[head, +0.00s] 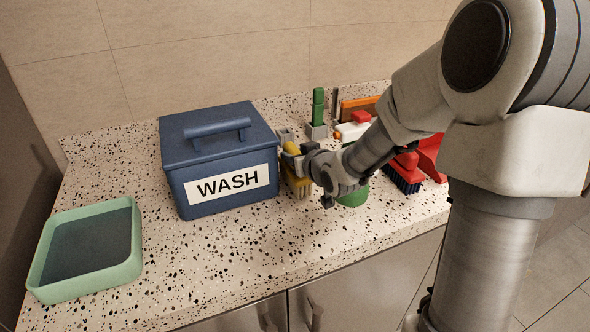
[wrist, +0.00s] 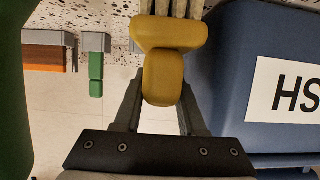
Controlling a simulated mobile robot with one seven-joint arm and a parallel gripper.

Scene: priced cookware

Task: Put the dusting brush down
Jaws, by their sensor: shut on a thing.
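The dusting brush (head: 292,147) has a yellow handle and head with pale bristles. It is upright, bristles down, just right of the blue WASH box. In the wrist view the yellow brush (wrist: 165,78) sits between the fingers, with its bristles at the top edge. My gripper (head: 297,157) is shut on its handle; the fingers also show in the wrist view (wrist: 160,92). I cannot tell whether the bristles touch the speckled counter (head: 235,240). My wrist hides part of the brush in the head view.
The lidded blue WASH box (head: 184,185) stands close left of the brush. A mint tray (head: 130,262) is at far left. A green object (head: 353,196), a red brush with blue bristles (head: 404,174) and a green-handled tool (head: 318,107) stand right and behind. The front counter is clear.

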